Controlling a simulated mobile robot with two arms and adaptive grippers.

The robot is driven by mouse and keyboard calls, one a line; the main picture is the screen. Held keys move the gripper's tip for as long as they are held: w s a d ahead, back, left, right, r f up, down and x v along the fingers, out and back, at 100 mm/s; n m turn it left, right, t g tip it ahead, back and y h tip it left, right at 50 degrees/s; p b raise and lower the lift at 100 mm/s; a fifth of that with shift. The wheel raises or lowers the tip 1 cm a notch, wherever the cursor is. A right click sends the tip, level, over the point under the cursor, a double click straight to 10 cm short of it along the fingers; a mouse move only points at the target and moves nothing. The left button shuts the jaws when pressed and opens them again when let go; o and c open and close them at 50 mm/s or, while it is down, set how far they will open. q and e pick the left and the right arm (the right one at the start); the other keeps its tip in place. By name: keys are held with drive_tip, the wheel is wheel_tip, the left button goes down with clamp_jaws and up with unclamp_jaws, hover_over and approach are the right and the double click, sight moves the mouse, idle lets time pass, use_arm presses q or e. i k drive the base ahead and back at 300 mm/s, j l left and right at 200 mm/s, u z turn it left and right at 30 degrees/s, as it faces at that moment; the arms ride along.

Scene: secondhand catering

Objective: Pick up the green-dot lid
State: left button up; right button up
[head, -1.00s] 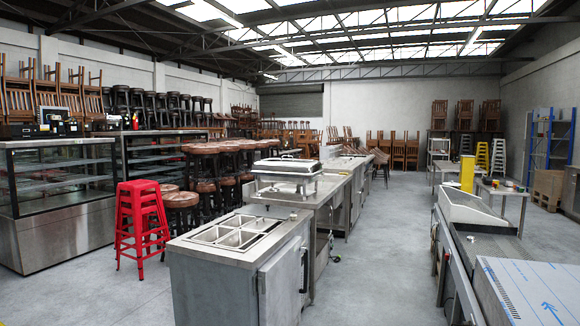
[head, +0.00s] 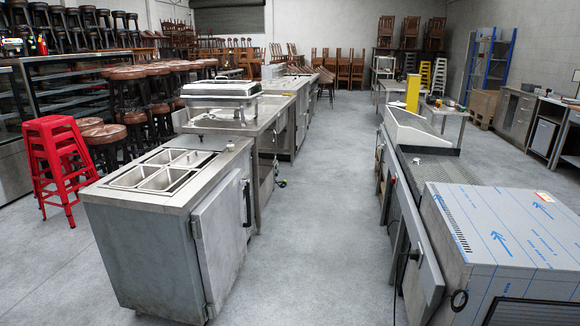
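I cannot make out a lid with a green dot anywhere in the head view. A silver chafing dish (head: 219,98) with a shiny closed cover (head: 220,88) stands on the steel counter (head: 262,118) left of the middle. I see no green dot on that cover. Neither of my grippers is in view.
A steel prep counter with open wells (head: 160,172) stands front left, beside red stacked stools (head: 58,160). A film-covered steel unit (head: 505,225) stands front right. A yellow post-like thing (head: 413,92) rises farther back. The grey floor aisle (head: 320,200) between the counter rows is clear.

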sight(227, 88)
drive_tip(key=i, duration=2.45)
drive_tip(key=i+u, duration=0.1)
drive_tip(key=i, duration=0.65)
drive_tip(key=i+u, duration=0.15)
drive_tip(key=i, duration=0.6)
drive_tip(key=i+l+u, duration=0.1)
drive_tip(key=i, duration=0.65)
